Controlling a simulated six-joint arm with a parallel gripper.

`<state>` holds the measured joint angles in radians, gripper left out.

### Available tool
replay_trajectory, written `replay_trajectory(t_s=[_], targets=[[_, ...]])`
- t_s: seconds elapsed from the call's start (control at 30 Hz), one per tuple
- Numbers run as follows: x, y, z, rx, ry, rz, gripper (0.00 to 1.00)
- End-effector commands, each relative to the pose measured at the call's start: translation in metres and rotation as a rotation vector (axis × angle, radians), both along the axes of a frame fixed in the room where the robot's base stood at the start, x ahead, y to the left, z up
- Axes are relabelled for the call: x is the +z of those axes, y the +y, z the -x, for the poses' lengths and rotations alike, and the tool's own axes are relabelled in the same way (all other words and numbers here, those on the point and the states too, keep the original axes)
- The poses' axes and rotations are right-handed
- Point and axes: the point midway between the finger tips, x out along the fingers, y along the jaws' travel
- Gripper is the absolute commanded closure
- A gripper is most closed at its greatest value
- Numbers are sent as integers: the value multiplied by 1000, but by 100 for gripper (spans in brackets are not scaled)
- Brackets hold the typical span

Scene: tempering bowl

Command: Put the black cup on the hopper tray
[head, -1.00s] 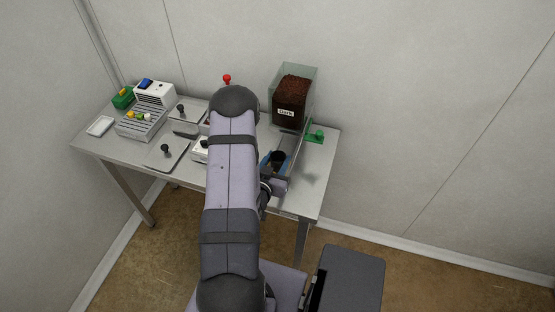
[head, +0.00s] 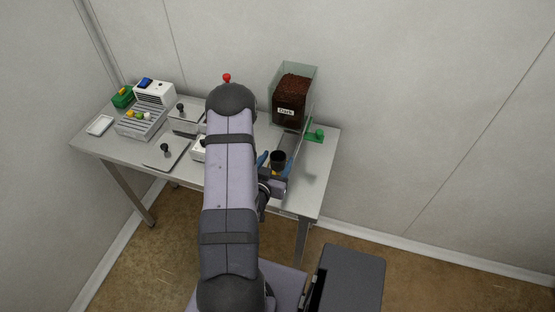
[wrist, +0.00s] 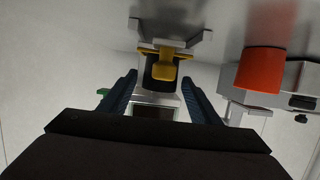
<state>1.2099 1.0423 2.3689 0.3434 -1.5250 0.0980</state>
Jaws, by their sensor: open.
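The black cup (head: 278,157) stands upright in front of the hopper (head: 292,97), which holds dark brown pieces and has a "Dark" label. It appears to rest at the near end of the grey hopper tray (head: 293,146), but its base is hidden by my gripper. My gripper (head: 277,163) is open, with one blue finger on each side of the cup and gaps showing. In the wrist view the cup (wrist: 157,74) is a dark shape between and beyond the finger tips, partly covered by a yellow piece (wrist: 162,56).
A green part (head: 315,135) is right of the hopper. A white device (head: 199,150) is close left of my arm; a red knob (head: 227,78) is behind it. A grey rack (head: 142,122), lidded pans (head: 166,152) and a white dish (head: 100,126) fill the left. The front right tabletop is clear.

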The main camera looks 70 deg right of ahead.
Motion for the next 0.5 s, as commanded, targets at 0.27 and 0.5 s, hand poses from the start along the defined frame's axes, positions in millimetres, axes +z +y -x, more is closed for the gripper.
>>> replay_trajectory(t_s=[0.27, 0.5], targets=[[8, 36, -1, 3, 1, -1, 43], [19, 57, 0, 0, 1, -2, 43]])
